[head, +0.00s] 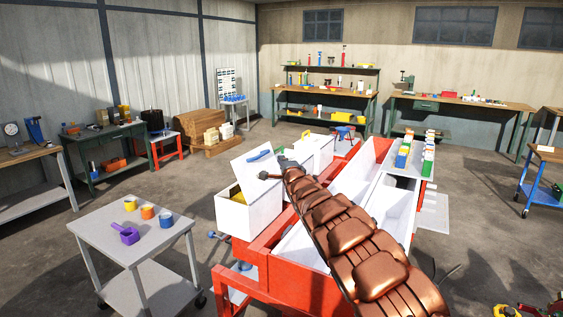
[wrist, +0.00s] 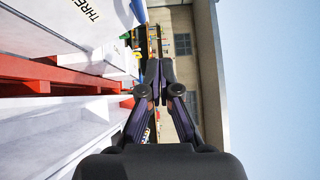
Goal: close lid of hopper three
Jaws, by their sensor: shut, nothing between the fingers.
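In the wrist view, a white panel (wrist: 60,32) at the upper left carries the word THREE, turned sideways. A blue handle (wrist: 138,11) shows beside it. In the head view, a white hopper (head: 248,216) stands on the left side of the red frame, with yellow inside. Its white lid (head: 259,171) is raised and tilted, with a blue handle (head: 259,155) near its top. No label is readable on it there. My gripper (wrist: 160,68) is shut and empty, apart from the panel in the wrist view. In the head view, my arm hides part of the hopper's right side.
The red frame (head: 262,257) holds long white troughs (head: 394,207) under and beside my arm. Another white hopper (head: 323,150) stands behind. A grey cart (head: 125,232) with cups and a purple scoop (head: 125,234) stands at left.

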